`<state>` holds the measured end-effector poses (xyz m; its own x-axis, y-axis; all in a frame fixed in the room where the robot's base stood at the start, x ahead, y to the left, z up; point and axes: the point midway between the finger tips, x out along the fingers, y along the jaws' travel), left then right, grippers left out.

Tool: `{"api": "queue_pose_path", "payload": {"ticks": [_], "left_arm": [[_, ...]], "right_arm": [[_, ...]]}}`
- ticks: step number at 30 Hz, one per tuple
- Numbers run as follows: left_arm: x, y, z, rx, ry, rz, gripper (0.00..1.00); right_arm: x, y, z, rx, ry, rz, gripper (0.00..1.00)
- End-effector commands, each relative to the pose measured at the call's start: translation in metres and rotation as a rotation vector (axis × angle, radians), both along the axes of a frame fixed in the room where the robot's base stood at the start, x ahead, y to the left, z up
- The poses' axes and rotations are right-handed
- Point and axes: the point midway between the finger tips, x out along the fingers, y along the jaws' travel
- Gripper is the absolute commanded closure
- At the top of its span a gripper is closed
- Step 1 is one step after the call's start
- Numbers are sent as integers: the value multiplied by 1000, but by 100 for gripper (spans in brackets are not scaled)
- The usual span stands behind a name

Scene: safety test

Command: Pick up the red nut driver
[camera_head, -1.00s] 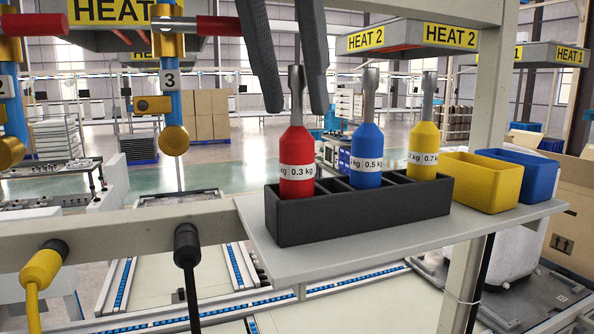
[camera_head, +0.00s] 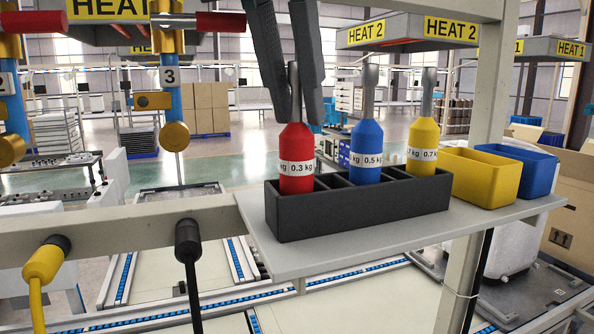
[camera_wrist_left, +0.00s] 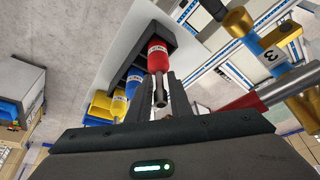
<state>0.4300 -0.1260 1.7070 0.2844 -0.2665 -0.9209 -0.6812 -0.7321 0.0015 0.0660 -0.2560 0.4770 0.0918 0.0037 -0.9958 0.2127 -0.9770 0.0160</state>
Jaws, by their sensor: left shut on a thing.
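The red nut driver (camera_head: 297,150), labelled 0.3 kg, stands upright in the left compartment of the black holder (camera_head: 365,215). It also shows in the left wrist view (camera_wrist_left: 157,58). My left gripper (camera_head: 297,112) comes down from above and is shut on the metal shaft of the red nut driver, above its red handle. The handle's lower end is hidden inside the holder. A blue nut driver (camera_head: 366,152), labelled 0.5 kg, and a yellow nut driver (camera_head: 423,140), labelled 0.7 kg, stand in the same holder to the right. My right gripper is not in view.
The holder sits on a grey shelf (camera_head: 300,262). A yellow bin (camera_head: 482,180) and a blue bin (camera_head: 520,172) stand to its right. A frame post (camera_head: 490,110) rises behind the shelf. Yellow (camera_head: 45,262) and black (camera_head: 188,240) cabled tools hang at left.

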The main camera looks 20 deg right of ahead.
Motion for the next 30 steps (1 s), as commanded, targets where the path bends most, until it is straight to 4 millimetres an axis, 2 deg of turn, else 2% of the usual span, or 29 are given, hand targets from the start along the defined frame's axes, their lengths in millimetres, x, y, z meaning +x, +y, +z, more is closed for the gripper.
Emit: {"api": "queue_pose_path", "payload": {"ticks": [11, 17, 23, 30], "left_arm": [[-1, 0, -5, 11, 7, -2, 100], [0, -1, 0, 10, 7, -2, 100], [-1, -1, 19, 6, 7, -1, 100], [-1, -1, 55, 4, 4, -1, 100]], "right_arm": [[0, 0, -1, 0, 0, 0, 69], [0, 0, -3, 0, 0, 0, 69], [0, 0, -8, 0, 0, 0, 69], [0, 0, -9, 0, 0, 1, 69]]}}
